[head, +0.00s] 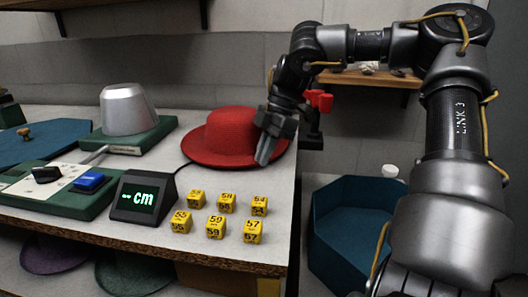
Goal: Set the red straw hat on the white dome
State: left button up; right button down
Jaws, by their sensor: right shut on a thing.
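The red straw hat (222,130) rests on the table, crown up, toward the right edge. My right gripper (266,151) is shut on the right side of its brim, and its fingers cover part of the brim and crown there. A pale silver-white dome (129,111) with a flat top stands on a green base (124,141), left of the hat and apart from it. Nothing sits on the dome. My left gripper is not in view.
A display reading "-- cm" (141,197) and several yellow numbered cubes (216,227) stand at the front. A green panel with a blue button (90,181) is at left. A blue bin (365,225) stands right of the table (270,255). Shelves hang behind.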

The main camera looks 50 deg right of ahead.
jog(key=c, duration=1.4)
grip_release()
jog(key=shift+c, duration=0.2)
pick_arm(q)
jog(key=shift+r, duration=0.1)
